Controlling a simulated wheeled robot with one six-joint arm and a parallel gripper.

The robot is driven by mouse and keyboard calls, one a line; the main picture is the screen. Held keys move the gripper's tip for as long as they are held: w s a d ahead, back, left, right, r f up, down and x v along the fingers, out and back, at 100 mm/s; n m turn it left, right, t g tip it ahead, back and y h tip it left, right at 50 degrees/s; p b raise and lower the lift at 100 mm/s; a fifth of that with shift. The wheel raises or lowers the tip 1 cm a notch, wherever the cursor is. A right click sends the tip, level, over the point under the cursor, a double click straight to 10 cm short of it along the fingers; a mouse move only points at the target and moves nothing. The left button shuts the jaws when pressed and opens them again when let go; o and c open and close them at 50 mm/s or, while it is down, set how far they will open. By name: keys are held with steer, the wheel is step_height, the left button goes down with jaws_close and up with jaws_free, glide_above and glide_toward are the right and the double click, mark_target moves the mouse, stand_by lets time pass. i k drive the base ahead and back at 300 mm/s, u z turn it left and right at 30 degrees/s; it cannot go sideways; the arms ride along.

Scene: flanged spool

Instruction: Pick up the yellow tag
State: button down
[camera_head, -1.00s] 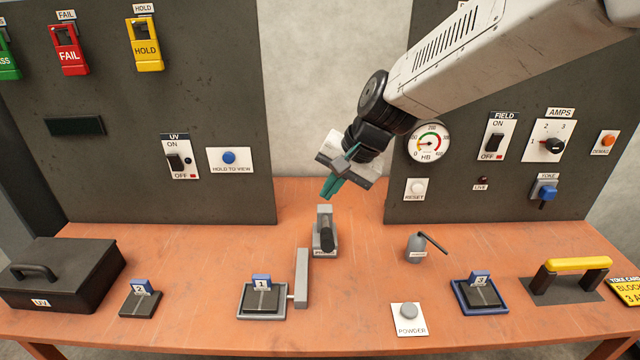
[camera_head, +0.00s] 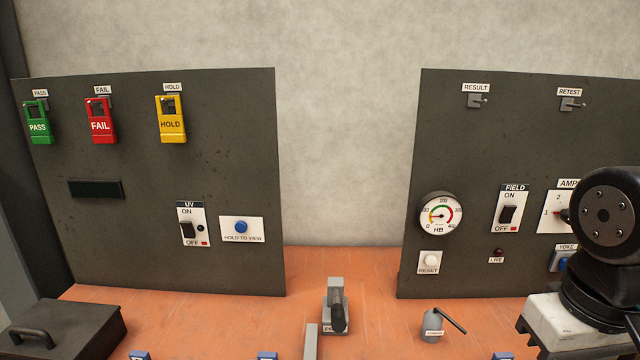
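The yellow tag (camera_head: 172,120), marked HOLD, hangs on the dark left panel under a small HOLD label. It is the rightmost of three tags there, beside the red FAIL tag (camera_head: 100,121) and the green PASS tag (camera_head: 37,122). My arm is at the lower right of the picture, far from the yellow tag. The gripper's body shows only in part at the bottom right edge. Its fingertips are out of the picture.
The right panel (camera_head: 455,150) has empty RESULT (camera_head: 476,101) and RETEST (camera_head: 571,104) hooks, a gauge (camera_head: 440,216) and switches. A black UV case (camera_head: 75,328), a grey stand (camera_head: 334,322) and a small oil can (camera_head: 433,326) stand on the orange table (camera_head: 300,262). Bare wall separates the panels.

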mark_target(172, 128)
steer(key=u, duration=1.35)
